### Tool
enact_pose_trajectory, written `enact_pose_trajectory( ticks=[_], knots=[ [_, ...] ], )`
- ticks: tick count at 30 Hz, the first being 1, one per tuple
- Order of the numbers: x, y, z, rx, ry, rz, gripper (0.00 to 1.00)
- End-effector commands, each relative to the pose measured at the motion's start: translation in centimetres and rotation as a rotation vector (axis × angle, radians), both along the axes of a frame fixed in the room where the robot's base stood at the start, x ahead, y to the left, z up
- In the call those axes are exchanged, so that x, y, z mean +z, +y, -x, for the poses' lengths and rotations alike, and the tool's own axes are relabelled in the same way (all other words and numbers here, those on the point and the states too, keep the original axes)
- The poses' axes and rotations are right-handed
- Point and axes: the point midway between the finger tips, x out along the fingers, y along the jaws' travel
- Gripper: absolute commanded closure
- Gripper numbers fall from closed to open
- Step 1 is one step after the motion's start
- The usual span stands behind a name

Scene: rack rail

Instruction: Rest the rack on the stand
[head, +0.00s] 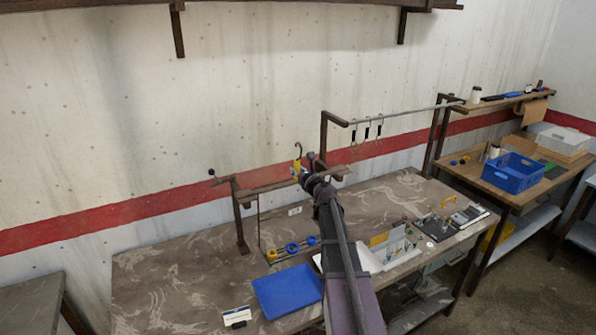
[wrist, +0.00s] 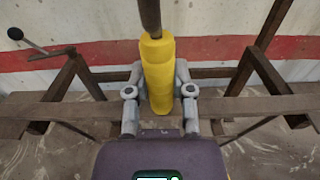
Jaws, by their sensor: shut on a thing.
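My gripper (head: 303,176) is shut on the yellow handle (wrist: 158,75) of a hooked tool, with one finger on each side in the wrist view. The tool's dark hook (head: 298,148) points up above the handle. The brown stand (head: 240,212) is a frame of posts and beams at the back of the table. My gripper is at its beams; I cannot tell whether the tool touches them. A low, thin-barred rack (head: 275,256) with blue and yellow rings appears below the stand, partly hidden behind my arm. I cannot tell whether it is joined to the held tool.
A rail with hooks (head: 400,115) stands behind on the right. A blue crate (head: 513,174) is on the far right table. The left tabletop (head: 165,280) is clear.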

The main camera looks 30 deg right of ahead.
Motion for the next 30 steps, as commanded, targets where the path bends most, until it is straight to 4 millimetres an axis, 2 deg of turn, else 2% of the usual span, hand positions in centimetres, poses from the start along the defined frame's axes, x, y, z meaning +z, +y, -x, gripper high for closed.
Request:
enact_pose_trajectory(
  ticks=[6, 30],
  knots=[
    [0.55, 0.01, -0.2, 0.001, 0.026, 0.0, 1.0],
    [0.43, 0.11, -0.67, 0.003, 0.033, 0.001, 1.0]
  ],
)
